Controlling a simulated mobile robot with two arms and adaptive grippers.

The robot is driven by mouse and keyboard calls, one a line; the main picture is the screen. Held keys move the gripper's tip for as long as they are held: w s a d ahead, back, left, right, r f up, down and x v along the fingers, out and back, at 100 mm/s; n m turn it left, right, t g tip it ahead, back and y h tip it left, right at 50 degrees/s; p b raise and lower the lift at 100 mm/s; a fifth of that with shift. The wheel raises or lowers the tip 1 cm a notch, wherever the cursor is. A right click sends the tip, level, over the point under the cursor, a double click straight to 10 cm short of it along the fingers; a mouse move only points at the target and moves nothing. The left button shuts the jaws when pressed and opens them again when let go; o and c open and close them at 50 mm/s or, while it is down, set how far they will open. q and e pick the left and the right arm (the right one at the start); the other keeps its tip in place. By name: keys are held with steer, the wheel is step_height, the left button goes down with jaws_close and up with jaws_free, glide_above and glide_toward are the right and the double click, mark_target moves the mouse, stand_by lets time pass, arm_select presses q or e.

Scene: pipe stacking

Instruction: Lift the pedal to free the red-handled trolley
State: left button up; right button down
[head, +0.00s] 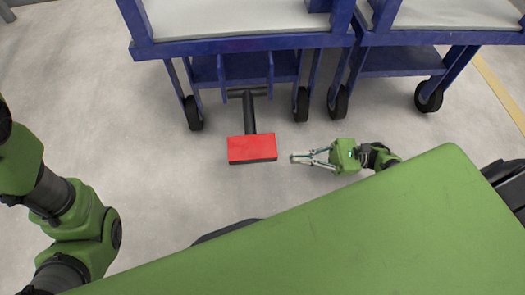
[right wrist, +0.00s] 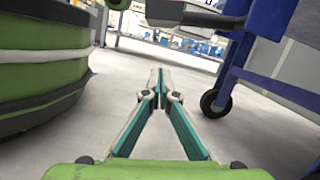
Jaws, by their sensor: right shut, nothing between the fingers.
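A red block (head: 252,148) sits at the end of a dark stem (head: 249,110) that sticks out from the front of the left blue trolley (head: 240,44). I cannot tell whether this block is the handle or the pedal. My right gripper (head: 293,158) is shut and empty, just right of the red block with a small gap, its fingers pointing left. In the right wrist view its fingertips (right wrist: 159,88) meet over bare floor. A dark bar (right wrist: 195,15) and a blue trolley leg (right wrist: 238,60) show at the upper right there. My left gripper is out of view.
A second blue trolley (head: 435,38) stands close on the right. Both have dark caster wheels (head: 338,103). My green body fills the lower part of the head view, and my left arm is at the left. Grey floor (head: 150,160) is clear left of the red block.

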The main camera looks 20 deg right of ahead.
mark_target(250, 126)
steer(key=w+a+r, duration=0.1)
steer(key=a+r, duration=0.5)
steer(key=a, duration=0.3)
steer(key=shift+w+a+r+b, duration=0.15)
steer(key=shift+w+a+b, duration=0.15)
steer(key=shift+b, duration=0.1)
